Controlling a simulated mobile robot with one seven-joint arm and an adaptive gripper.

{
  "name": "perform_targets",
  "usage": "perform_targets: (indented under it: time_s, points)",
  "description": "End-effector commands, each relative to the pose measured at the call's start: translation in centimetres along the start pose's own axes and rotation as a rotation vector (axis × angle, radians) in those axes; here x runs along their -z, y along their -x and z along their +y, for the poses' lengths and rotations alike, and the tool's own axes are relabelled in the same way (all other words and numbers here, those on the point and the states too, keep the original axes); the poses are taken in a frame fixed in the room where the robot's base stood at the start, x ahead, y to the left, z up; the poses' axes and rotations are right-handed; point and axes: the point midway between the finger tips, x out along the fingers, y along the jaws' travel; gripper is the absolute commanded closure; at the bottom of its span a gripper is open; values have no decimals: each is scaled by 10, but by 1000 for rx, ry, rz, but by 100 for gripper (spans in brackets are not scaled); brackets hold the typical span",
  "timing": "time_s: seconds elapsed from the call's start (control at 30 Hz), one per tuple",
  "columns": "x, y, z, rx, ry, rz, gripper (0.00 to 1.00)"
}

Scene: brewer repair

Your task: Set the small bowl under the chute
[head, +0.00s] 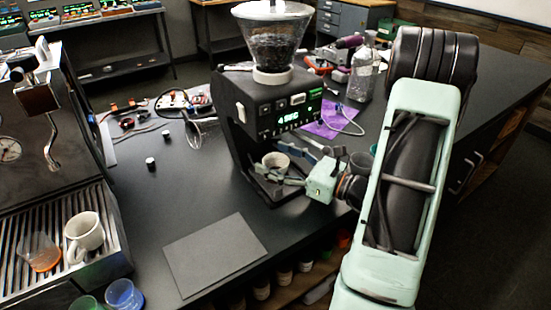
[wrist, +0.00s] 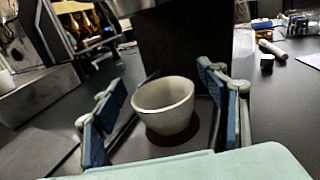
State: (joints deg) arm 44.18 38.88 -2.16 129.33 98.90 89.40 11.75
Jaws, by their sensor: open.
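The small bowl (head: 276,161) is pale grey and stands upright on the base of the black grinder (head: 262,103), under its overhanging front. In the wrist view the small bowl (wrist: 163,106) sits on a dark plate, with its open top facing up. My gripper (head: 283,170) is open, its fingers reaching into the space under the grinder's head. In the wrist view my gripper (wrist: 163,88) has one blue-padded finger on each side of the bowl, with visible gaps. The chute itself is not clearly visible, so I cannot tell its exact alignment with the bowl.
An espresso machine (head: 45,120) stands at the left, with a white mug (head: 84,236) on its drip tray. A dark flat mat (head: 214,254) lies at the front. A metal funnel-like piece (head: 201,132) and a clear bottle (head: 363,75) flank the grinder. The counter's left middle is mostly clear.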

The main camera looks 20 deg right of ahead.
Motion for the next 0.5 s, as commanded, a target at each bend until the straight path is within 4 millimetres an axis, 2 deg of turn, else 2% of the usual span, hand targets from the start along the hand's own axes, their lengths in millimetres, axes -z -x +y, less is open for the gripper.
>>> perform_targets:
  time_s: [0.17,0.2,0.5]
  points:
    - [-17,1,0,1,1,0,33]
    - [-11,12,-2,7,1,1,33]
    - [-10,82,-1,5,0,1,33]
